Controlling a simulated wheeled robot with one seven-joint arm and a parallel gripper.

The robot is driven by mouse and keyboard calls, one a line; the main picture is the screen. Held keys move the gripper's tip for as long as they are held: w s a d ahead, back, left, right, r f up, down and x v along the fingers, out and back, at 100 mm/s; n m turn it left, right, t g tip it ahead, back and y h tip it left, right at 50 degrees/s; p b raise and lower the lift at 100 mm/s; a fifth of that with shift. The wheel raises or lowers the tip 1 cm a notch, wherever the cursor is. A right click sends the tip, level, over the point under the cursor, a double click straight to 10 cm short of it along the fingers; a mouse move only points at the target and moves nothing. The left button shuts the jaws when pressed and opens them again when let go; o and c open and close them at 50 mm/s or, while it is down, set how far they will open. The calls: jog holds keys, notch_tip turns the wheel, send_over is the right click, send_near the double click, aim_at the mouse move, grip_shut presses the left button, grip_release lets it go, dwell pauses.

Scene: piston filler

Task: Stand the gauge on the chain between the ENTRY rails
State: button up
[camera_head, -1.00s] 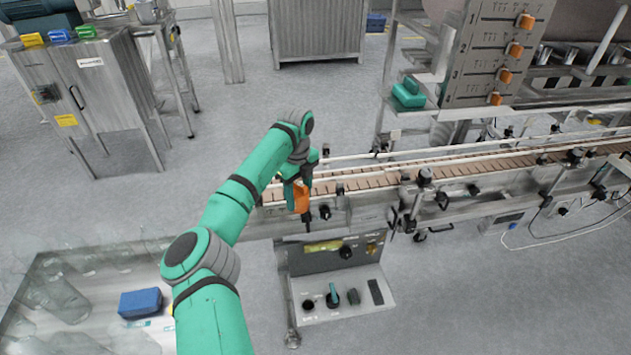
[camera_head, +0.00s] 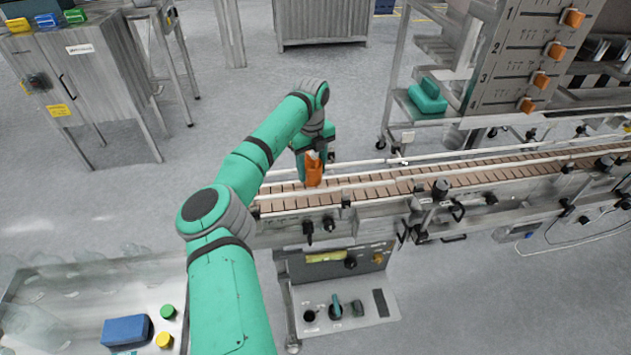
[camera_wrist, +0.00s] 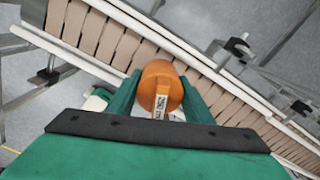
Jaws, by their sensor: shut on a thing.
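An orange gauge (camera_head: 314,170) is held in my gripper (camera_head: 308,160), over the left part of the conveyor's brown slatted chain (camera_head: 376,188). In the wrist view the round orange gauge (camera_wrist: 160,88), with a pale printed label, sits between the two green fingers of my gripper (camera_wrist: 160,95), which are shut on it. In that view the chain (camera_wrist: 88,30) runs beneath between pale guide rails (camera_wrist: 170,42). In the head view the gauge looks upright between the rails. I cannot tell whether its base touches the chain.
A control panel (camera_head: 345,300) stands before the conveyor. Black rail clamps (camera_head: 440,188) line its near side. A teal object (camera_head: 427,96) sits on a shelf behind, beside a panel with orange knobs (camera_head: 540,80). A blue block (camera_head: 126,330) lies on the lower-left table.

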aim_at(312, 156)
jog(key=shift+s+a+f, duration=0.1)
jog(key=shift+s+f, duration=0.05)
jog(key=shift+f, duration=2.45)
jog(key=o, duration=1.1)
jog(key=shift+f, duration=0.1)
notch_tip(312, 156, up, 12)
jog(key=shift+r, duration=0.15)
